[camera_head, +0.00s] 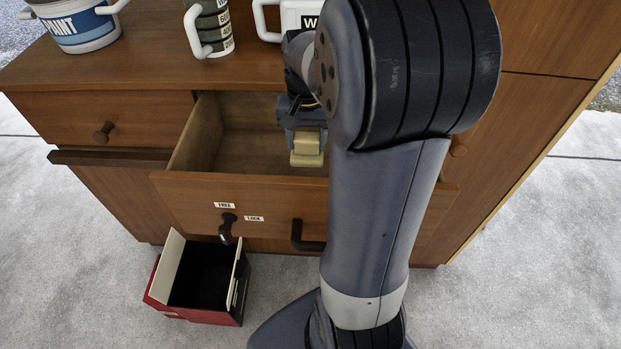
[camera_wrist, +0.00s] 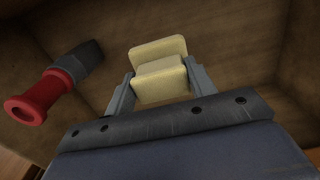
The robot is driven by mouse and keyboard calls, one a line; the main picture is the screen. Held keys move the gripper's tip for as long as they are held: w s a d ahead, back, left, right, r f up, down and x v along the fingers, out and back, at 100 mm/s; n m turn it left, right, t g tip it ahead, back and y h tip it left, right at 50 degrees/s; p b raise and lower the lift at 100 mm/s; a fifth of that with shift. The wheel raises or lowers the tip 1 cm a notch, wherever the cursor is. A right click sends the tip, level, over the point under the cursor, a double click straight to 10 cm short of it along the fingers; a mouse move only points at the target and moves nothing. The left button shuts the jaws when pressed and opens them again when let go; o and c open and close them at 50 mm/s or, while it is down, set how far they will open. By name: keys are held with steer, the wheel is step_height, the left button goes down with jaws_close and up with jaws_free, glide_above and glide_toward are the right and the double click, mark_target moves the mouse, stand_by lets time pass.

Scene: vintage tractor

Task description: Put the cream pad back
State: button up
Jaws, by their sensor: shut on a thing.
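The cream pad (camera_head: 307,153) is a small block with a wider plate at one end. My gripper (camera_head: 305,130) is shut on it, and it also shows between the fingers in the wrist view (camera_wrist: 160,68). The gripper and pad are over the open wooden drawer (camera_head: 190,205), inside its outline from above. I cannot tell whether the pad touches the drawer floor. A red and dark grey cylindrical thing (camera_wrist: 38,94) lies in the drawer at the left of the wrist view. My arm hides the drawer's right part in the head view.
The drawer front has a FREE/LOCK knob (camera_head: 227,226) and a dark handle (camera_head: 304,238). Mugs (camera_head: 213,25) and a blue-and-white pot (camera_head: 78,22) stand on the cabinet top.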

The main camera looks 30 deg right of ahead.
steer(key=shift+f, duration=4.8)
steer(key=o, duration=1.1)
steer(key=shift+f, duration=0.15)
steer(key=r, duration=1)
steer(key=shift+s+d+r, duration=0.2)
steer(key=shift+d+r, duration=0.05)
steer(key=shift+r, duration=0.15)
